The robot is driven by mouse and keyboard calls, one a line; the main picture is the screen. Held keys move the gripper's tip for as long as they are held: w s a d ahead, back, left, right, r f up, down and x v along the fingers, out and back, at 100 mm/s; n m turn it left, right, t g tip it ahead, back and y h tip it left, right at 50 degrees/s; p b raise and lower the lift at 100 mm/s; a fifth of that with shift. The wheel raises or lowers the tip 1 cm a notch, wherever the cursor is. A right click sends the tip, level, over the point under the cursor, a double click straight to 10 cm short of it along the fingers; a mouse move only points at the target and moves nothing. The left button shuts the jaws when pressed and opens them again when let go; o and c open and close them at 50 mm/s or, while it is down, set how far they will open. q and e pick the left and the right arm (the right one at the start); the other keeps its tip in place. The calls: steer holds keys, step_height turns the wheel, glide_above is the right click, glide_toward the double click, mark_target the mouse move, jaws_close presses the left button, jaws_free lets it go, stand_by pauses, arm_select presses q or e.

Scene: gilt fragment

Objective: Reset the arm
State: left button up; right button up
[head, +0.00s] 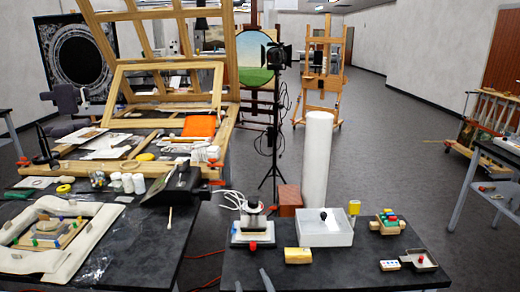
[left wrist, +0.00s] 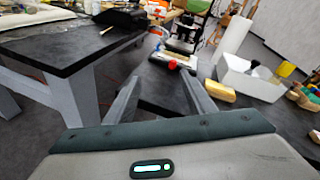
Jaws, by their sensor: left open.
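My left gripper (head: 252,283) shows only as two dark fingertips at the bottom edge of the head view, in front of the small black table. In the left wrist view its two fingers (left wrist: 162,90) stand apart with nothing between them. The gripper is open and empty, and the fingers point towards the black table. The rest of my left arm is out of the head view. My right gripper is in neither view.
The near black table (head: 330,272) holds a yellow sponge (head: 297,255), a white box (head: 324,230), a device with a red knob (head: 252,226) and a small metal tray (head: 421,260). A larger cluttered table (head: 165,262) stands left, with a gap between them.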

arm_select(q)
steer(key=s+a+f+n+g+h, duration=0.1)
steer(key=s+a+f+n+g, duration=0.6)
steer(key=s+a+f+n, duration=0.6)
steer(key=s+a+f+n+g+h, duration=0.15)
steer(key=s+a+n, duration=0.25)
steer(key=s+n, duration=0.55)
steer(key=s+a+f+n+g+h, duration=0.1)
steer(key=s+a+f+n+g, duration=0.25)
steer(key=s, duration=1.15)
step_height(320, 180, down, 29)
steer(key=s+n+g, duration=0.1)
steer(key=s, duration=0.1)
steer(key=s+a+f+g, duration=0.1)
steer(key=s+a+f, duration=0.2)
steer(key=s+f, duration=1.3)
steer(key=shift+s, duration=0.55)
